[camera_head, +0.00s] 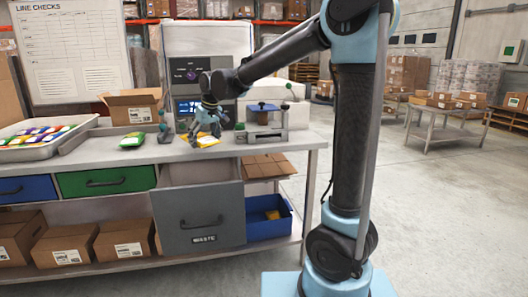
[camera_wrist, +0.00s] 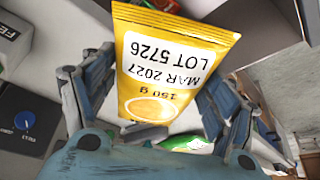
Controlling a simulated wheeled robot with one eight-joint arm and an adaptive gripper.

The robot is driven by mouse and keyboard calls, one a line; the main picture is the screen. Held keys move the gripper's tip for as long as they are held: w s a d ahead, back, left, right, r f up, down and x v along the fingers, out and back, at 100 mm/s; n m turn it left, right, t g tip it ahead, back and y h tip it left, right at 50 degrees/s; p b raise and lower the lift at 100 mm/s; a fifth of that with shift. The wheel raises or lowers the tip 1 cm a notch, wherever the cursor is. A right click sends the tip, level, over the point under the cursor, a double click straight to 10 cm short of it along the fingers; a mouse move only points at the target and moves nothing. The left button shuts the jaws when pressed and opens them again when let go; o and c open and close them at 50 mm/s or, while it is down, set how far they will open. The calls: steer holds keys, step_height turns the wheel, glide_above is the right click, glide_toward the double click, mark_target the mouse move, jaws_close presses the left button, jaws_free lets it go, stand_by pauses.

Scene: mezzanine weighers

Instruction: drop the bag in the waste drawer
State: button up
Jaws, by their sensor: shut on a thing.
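My gripper (camera_head: 208,122) is shut on a yellow bag (camera_head: 207,139), just over the bench top near its front edge. In the wrist view the bag (camera_wrist: 165,65) sits between the two fingers (camera_wrist: 153,108). Its white label reads MAR 2027, LOT 5726, and it shows 150 g and an orange slice. The grey waste drawer (camera_head: 202,222), labelled WASTE, hangs under the bench below my gripper. It is pulled out, with its pale inside partly showing above the front. The drawer's floor is hidden.
A green bag (camera_head: 132,140) lies on the bench (camera_head: 105,152) to the left. A tray (camera_head: 75,137) of several bags and an open carton (camera_head: 135,108) stand farther left. A device with a blue top (camera_head: 264,108) stands right. A blue bin (camera_head: 270,229) sits below.

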steer(key=shift+f, duration=1)
steer(key=o, duration=1.2)
steer(key=shift+s+r, duration=0.1)
steer(key=v, duration=1.1)
steer(key=shift+d+r, duration=0.1)
steer(key=shift+r, duration=0.25)
